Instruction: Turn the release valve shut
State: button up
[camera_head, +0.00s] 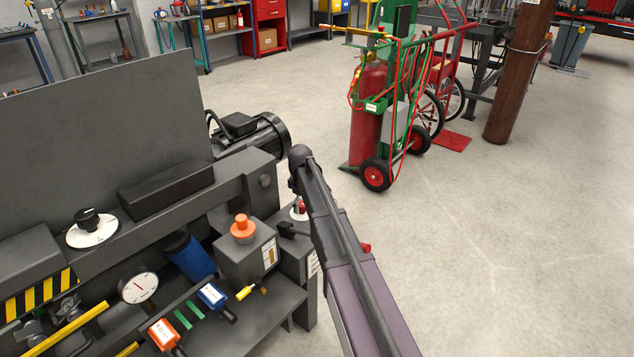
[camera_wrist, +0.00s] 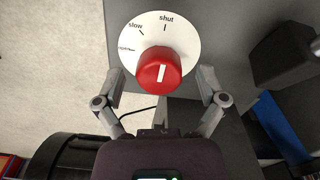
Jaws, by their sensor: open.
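The release valve is a red round knob (camera_wrist: 159,70) with a white line on its top, standing on a white dial plate (camera_wrist: 190,38) in the wrist view. The plate is marked "shut" at the top and "slow" to its left, with a blurred third mark lower left. The white line runs nearly up and down, roughly in line with "shut"; which end points is unclear. My gripper (camera_wrist: 161,82) is open, a finger on either side of the knob, with gaps showing. In the head view the red knob (camera_head: 300,206) is partly hidden by my arm.
The grey machine bench carries an orange knob (camera_head: 242,227) on a block, a black knob (camera_head: 87,218) on a white dial, a gauge (camera_head: 138,288), and blue and orange tags. A motor (camera_head: 250,135) sits behind. A gas-cylinder cart (camera_head: 375,110) stands beyond. The floor at right is clear.

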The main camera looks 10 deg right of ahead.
aim_at(302, 203)
jog(key=n, duration=0.4)
jog(key=shift+n, duration=0.3)
notch_tip(302, 203, up, 14)
jog(key=p, duration=1.5)
jog(key=s+r+m+p, duration=0.4)
jog(key=s+r+m, duration=0.1)
jog(key=s, duration=0.5)
jog(key=s+r+m+p, duration=0.5)
jog(key=s, duration=0.6)
jog(key=s+r+m+p, duration=0.3)
jog(key=s+m, duration=0.1)
jog(key=s, duration=0.4)
jog(key=shift+r+p, duration=0.4)
